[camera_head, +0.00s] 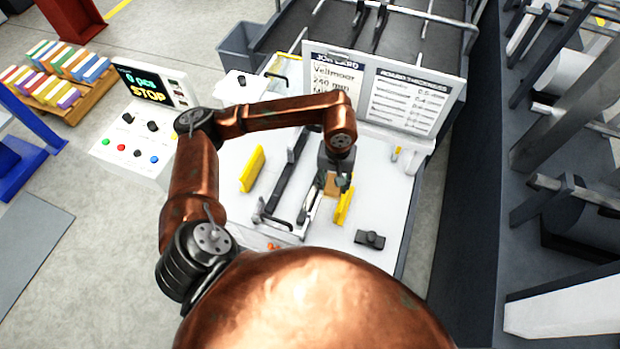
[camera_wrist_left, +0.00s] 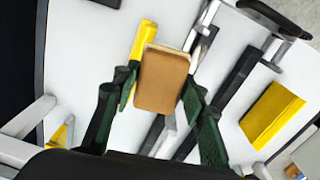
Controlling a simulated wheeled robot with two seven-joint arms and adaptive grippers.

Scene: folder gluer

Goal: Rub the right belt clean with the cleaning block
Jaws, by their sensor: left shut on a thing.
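My left gripper (camera_head: 338,182) is shut on the cleaning block, a tan block (camera_head: 331,186) with a paler edge. In the left wrist view the block (camera_wrist_left: 162,82) sits between the two green fingers. The right belt (camera_head: 310,203) is a narrow dark strip on the white machine bed, just left of the block in the head view. The block hides part of it in the wrist view, where a dark piece (camera_wrist_left: 152,134) shows below. I cannot tell whether the block touches the belt. The left belt (camera_head: 282,178) is a longer dark bar. My right gripper is not in view.
Yellow pieces stand left (camera_head: 252,168) and right (camera_head: 344,207) of the belts. A small black part (camera_head: 370,239) lies on the bed's right side. A job card board (camera_head: 385,92) stands behind, and a control panel reading STOP (camera_head: 148,90) stands at left.

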